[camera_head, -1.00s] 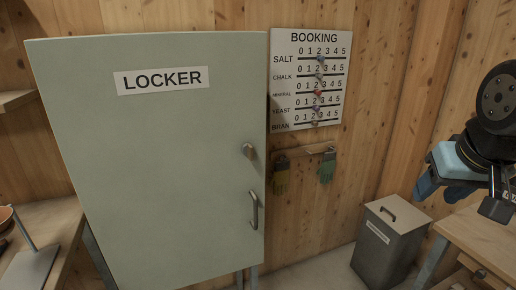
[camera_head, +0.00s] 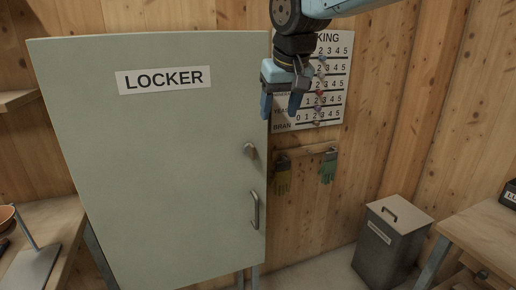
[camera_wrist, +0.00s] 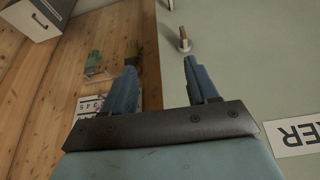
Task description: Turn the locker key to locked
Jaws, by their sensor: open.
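The green-grey locker (camera_head: 165,200) stands shut, with a LOCKER label near its top. Its key (camera_head: 250,151) is a small brownish knob on the right side of the door, above the bar handle (camera_head: 255,210). The key also shows in the wrist view (camera_wrist: 184,40), ahead of my right finger there. My gripper (camera_head: 282,112) is open and empty, above and to the right of the key, near the locker's right edge. In the wrist view its two blue fingers (camera_wrist: 163,88) are apart and touch nothing I can make out.
A booking board (camera_head: 335,80) with several coloured sliders hangs on the wood wall, partly hidden by my arm. Gloves (camera_head: 327,168) hang on a rail below it. A grey lidded bin (camera_head: 385,245) stands on the floor at right, beside a wooden bench (camera_head: 490,235).

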